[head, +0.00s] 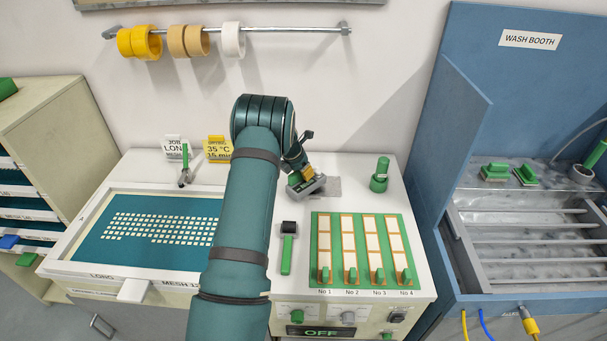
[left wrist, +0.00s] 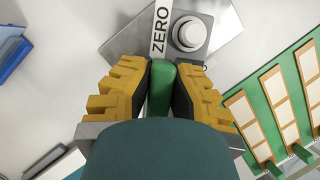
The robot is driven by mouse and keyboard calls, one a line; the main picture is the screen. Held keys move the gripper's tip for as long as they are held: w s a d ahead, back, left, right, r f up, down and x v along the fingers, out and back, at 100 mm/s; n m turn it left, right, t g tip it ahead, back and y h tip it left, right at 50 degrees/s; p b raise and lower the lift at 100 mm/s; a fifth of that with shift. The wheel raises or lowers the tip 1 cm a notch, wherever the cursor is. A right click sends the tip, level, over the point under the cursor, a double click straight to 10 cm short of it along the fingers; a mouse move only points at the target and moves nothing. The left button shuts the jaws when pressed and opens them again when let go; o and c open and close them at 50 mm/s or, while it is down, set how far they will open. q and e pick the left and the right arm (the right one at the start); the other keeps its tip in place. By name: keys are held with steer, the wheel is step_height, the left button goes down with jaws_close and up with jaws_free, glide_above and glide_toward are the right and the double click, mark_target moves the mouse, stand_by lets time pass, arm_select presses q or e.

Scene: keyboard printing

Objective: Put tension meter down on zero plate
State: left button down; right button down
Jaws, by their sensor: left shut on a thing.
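My left gripper (head: 297,174) is shut on the green handle of the tension meter (head: 314,187), just right of my arm. In the left wrist view the yellow fingers (left wrist: 162,82) clasp the green handle, and the meter's grey body with a round dial (left wrist: 190,34) lies beyond. The grey zero plate (head: 334,187) shows behind and to the right of the meter; it also shows in the left wrist view (left wrist: 228,17). A white ZERO label is beside the dial. The meter overlaps the plate and looks turned against it; I cannot tell whether they touch. My right gripper is not visible.
A green-handled squeegee-like tool (head: 287,248) and a green board with several panels (head: 336,220) lie in front. A green cylinder (head: 380,175) stands right of the plate. The screen frame (head: 70,215) is left of my arm; the wash booth (head: 520,180) is far right.

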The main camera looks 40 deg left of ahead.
arm_select(q)
steer(key=shift+f, duration=0.25)
steer(key=shift+f, duration=0.15)
steer(key=c, duration=1.1)
jaws_free()
steer(key=shift+r, duration=0.35)
steer(key=v, duration=1.1)
steer(key=shift+s+r+p, duration=0.15)
steer(key=shift+r+p, duration=0.15)
steer(key=shift+p, duration=0.1)
